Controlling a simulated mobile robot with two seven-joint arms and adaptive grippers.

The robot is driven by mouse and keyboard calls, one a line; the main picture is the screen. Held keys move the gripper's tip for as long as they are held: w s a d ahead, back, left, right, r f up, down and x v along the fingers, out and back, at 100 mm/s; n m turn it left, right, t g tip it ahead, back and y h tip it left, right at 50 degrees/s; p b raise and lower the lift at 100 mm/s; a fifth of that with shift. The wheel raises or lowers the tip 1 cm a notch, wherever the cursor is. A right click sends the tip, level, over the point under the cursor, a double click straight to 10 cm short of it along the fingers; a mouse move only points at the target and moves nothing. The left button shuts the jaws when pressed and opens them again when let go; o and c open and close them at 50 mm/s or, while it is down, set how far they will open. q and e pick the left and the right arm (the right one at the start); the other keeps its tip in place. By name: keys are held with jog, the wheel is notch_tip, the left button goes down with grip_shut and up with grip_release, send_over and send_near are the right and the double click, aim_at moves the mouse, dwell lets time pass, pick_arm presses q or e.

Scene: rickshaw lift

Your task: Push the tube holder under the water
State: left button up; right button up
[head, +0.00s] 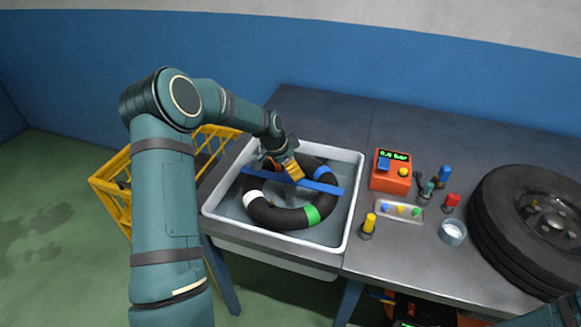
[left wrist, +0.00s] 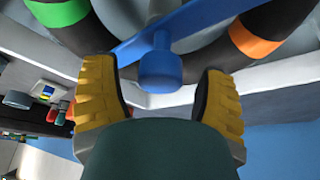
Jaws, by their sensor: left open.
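The tube holder is a blue bar (head: 322,187) lying across the black tube (head: 272,213) in the white water basin (head: 354,200). The tube has white, green, blue and orange bands. My left gripper (head: 288,166), with yellow finger pads, is over the bar near its middle and hides part of it. In the left wrist view, the holder's round blue knob (left wrist: 160,70) sits between the open fingers, with a gap visible on both sides. My right gripper is out of view; only a bit of that arm shows at the lower right corner.
Right of the basin on the grey workbench (head: 405,255) are an orange pressure box (head: 391,172), a small tray of coloured caps (head: 400,210), several coloured pegs, a round cup (head: 453,232) and a large wheel (head: 535,225). A yellow crate (head: 112,195) stands left.

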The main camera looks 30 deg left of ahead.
aim_at(288, 182)
pick_arm(q)
grip_shut()
jog(key=shift+f, duration=0.1)
notch_tip(288, 182, down, 8)
jog(key=b, duration=0.5)
jog(key=shift+s+f, duration=0.1)
jog(key=shift+f, duration=0.1)
jog(key=shift+d, duration=0.1)
